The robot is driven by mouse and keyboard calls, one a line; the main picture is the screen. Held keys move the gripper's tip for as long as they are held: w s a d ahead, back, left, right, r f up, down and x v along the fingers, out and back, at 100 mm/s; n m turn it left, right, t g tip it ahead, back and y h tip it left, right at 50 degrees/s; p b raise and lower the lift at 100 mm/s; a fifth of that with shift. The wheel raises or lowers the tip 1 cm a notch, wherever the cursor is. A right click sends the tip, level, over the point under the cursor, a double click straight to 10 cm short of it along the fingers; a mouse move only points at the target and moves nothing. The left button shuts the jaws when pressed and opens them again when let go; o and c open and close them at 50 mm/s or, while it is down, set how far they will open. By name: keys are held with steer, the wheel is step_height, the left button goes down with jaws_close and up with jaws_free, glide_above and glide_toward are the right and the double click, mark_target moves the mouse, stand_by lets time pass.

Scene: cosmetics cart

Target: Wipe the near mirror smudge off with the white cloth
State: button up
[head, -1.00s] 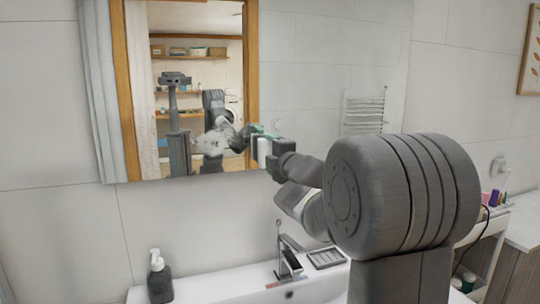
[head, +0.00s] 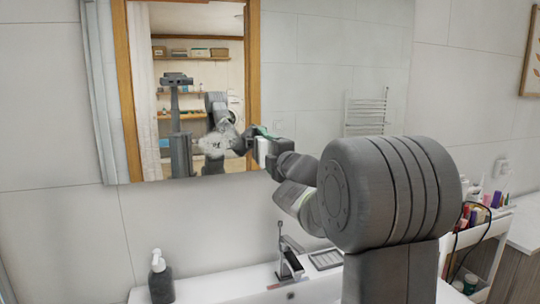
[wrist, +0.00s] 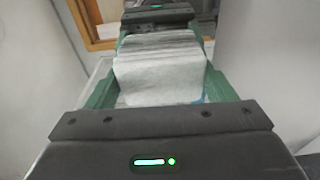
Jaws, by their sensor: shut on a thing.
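The mirror (head: 310,60) hangs on the wall above the sink. A pale, hazy smudge (head: 213,146) shows low on the glass, left of my gripper (head: 262,148). My gripper is at the mirror's lower part, shut on the white cloth (wrist: 160,78). In the wrist view, the cloth is folded between the green fingers of my gripper (wrist: 160,50), and the gripper's reflection is close ahead. Whether the cloth touches the glass is unclear. My arm hides part of the mirror's lower right.
The sink (head: 215,290) with its faucet (head: 290,262) lies below the mirror. A dark soap dispenser (head: 160,280) stands on its left and a soap dish (head: 326,259) by the faucet. A cart (head: 490,235) with cosmetics stands at right.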

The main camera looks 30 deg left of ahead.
steer(key=shift+w, duration=0.1)
steer(key=shift+w+d+r+p, duration=0.15)
steer(key=shift+w+d+p, duration=0.15)
steer(key=shift+w+p, duration=0.15)
steer(key=shift+w+d+f+p, duration=0.2)
steer(key=shift+w+d+p, duration=0.4)
steer(key=shift+w+d, duration=0.4)
steer(key=shift+a, duration=0.15)
steer(key=s+a+b, duration=0.2)
steer(key=b, duration=0.1)
steer(key=shift+s+a, duration=0.1)
steer(key=shift+s, duration=0.15)
steer(key=shift+s+a+r, duration=0.15)
steer(key=shift+s, duration=0.05)
